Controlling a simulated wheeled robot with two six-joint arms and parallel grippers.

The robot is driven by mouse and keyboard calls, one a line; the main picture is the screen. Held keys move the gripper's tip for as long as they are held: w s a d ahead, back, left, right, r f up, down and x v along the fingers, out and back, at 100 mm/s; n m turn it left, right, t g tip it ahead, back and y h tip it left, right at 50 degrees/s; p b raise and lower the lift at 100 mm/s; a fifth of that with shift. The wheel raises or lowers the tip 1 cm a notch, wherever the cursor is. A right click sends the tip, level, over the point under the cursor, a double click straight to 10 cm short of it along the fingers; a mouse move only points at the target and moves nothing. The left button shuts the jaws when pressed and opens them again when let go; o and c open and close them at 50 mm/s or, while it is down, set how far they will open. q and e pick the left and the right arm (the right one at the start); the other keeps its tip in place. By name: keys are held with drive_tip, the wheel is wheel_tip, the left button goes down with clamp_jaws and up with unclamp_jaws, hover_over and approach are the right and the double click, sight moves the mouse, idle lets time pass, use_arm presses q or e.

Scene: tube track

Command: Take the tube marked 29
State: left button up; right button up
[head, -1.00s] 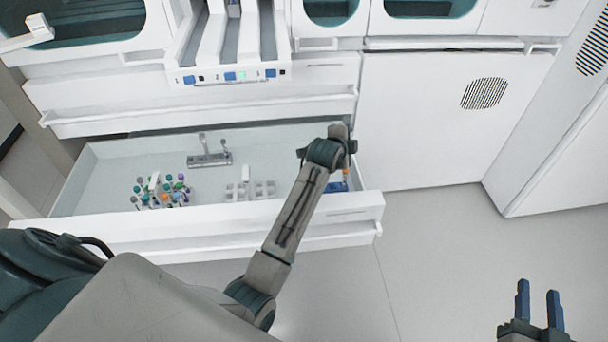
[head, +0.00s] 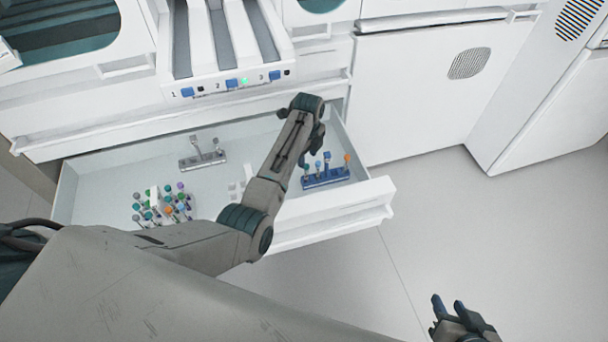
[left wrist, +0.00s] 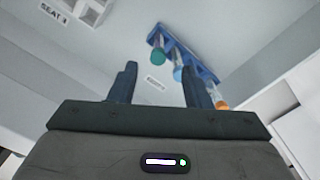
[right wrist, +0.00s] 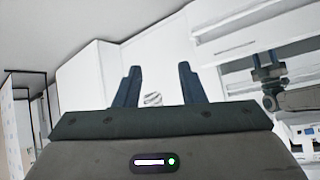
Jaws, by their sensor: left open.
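No number 29 is readable on any tube. A blue rack (head: 327,179) stands at the right end of the open drawer, holding several tubes with teal, blue and orange caps. It also shows in the left wrist view, where a teal-capped tube (left wrist: 160,57) and an orange-capped tube (left wrist: 222,104) stand in it. A white rack (head: 155,196) at the drawer's left holds a cluster of tubes with mixed caps. My left gripper (left wrist: 160,84) is open and empty, above the drawer just left of the blue rack. My right gripper (head: 448,304) is open and empty over the floor; its fingers show apart in its wrist view (right wrist: 157,88).
A grey rack (head: 203,160) with a couple of grey-capped tubes stands at the drawer's back. A white fixture (head: 236,188) is partly behind my left arm. The numbered track unit (head: 225,82) overhangs the drawer. The drawer front (head: 335,212) is a raised edge. Floor to the right is clear.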

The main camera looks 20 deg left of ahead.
sight(306, 166)
use_arm(q)
drive_tip(key=shift+f, duration=0.45)
drive_tip(key=shift+s+f, duration=0.1)
drive_tip(key=shift+f, duration=0.45)
wheel_tip(306, 166, down, 4)
drive_tip(key=shift+a+r+b, duration=0.1)
drive_tip(key=shift+b, duration=0.8)
drive_tip(key=c, duration=0.8)
use_arm(e)
drive_tip(key=w+r+t, duration=0.5)
drive_tip(key=w+r, duration=0.1)
drive_tip(key=r, duration=0.1)
drive_tip(key=shift+w+d+t, duration=0.25)
drive_tip(key=shift+d+t, duration=0.05)
drive_tip(key=shift+d, duration=0.15)
